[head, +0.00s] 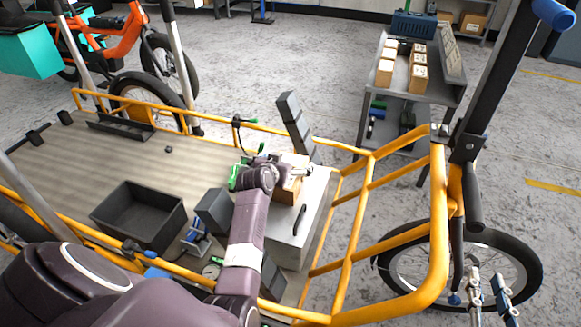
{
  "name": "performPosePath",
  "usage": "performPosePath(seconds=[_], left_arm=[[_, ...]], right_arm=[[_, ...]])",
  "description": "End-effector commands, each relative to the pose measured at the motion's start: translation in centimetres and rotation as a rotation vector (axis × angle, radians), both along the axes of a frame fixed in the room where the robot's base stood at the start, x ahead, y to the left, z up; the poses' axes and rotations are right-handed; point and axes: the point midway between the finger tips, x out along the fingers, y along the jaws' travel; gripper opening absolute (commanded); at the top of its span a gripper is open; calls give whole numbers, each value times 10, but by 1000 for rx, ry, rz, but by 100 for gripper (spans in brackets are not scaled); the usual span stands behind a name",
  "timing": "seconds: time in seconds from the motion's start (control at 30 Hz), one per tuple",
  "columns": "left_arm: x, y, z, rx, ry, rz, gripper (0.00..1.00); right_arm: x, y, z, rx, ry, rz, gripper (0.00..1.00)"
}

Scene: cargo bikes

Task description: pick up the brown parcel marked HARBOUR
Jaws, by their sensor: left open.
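A small brown parcel (291,188) sits on top of a grey box (313,212) at the right end of the cargo bed. Any marking on it is too small and too covered to read. My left gripper (287,168) is at the parcel, reaching over it from its left. Its jaws are open, but the fingertips are partly hidden, and I cannot tell whether they touch the parcel. My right gripper (487,280) is at the lower right, over the bike's wheel, with its fingers apart and nothing between them.
Yellow rails (350,235) enclose the wooden cargo bed (75,155). A black open crate (140,222) and a dark box (213,212) stand on it. A grey trolley (383,92) behind carries several labelled brown parcels (419,78). An orange bike (118,45) stands back left.

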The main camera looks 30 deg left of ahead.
Motion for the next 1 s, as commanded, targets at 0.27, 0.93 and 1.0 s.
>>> performPosePath(seconds=[0.27,0.93,1.0], left_arm=[[0,0,0,0,0,0,85],[1,1,4,3,-6,1,29],[1,1,4,3,-6,1,29]], right_arm=[[0,0,0,0,1,0,22],[0,0,0,-1,3,-1,22],[0,0,0,-1,3,-1,22]])
